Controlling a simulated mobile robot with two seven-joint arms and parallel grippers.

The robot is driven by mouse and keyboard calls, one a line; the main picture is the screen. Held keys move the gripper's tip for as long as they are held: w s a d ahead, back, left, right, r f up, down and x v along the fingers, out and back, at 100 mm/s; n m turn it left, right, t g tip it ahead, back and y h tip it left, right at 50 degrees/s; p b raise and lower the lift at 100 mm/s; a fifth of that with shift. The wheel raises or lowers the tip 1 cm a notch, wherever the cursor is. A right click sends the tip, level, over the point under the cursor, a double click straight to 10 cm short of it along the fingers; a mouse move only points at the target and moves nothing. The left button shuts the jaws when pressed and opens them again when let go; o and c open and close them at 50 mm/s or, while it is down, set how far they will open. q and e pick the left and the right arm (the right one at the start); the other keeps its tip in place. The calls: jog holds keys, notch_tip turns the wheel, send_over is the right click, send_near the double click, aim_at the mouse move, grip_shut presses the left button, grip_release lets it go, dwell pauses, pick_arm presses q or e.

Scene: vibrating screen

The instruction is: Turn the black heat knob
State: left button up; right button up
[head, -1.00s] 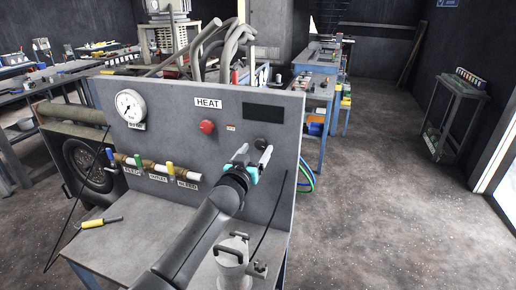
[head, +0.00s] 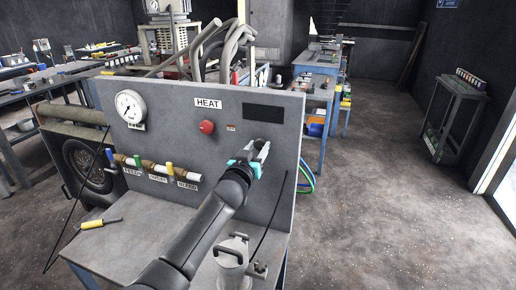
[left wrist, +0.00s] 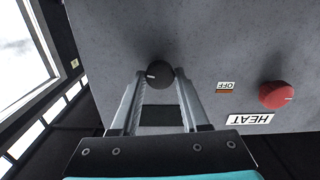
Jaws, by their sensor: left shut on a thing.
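The black heat knob (left wrist: 159,75) sits on the grey upright panel, with a white pointer mark on its face. My left gripper (left wrist: 161,72) has its two fingers on either side of the knob and is shut on it. In the head view the left gripper (head: 260,150) reaches the panel below the dark display, and its fingers partly hide the knob. My right gripper is not in view.
A gauge (head: 130,105) and coloured valves are farther left. A yellow-handled tool (head: 92,223) lies on the bench.

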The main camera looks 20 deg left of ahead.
pick_arm(q)
grip_shut()
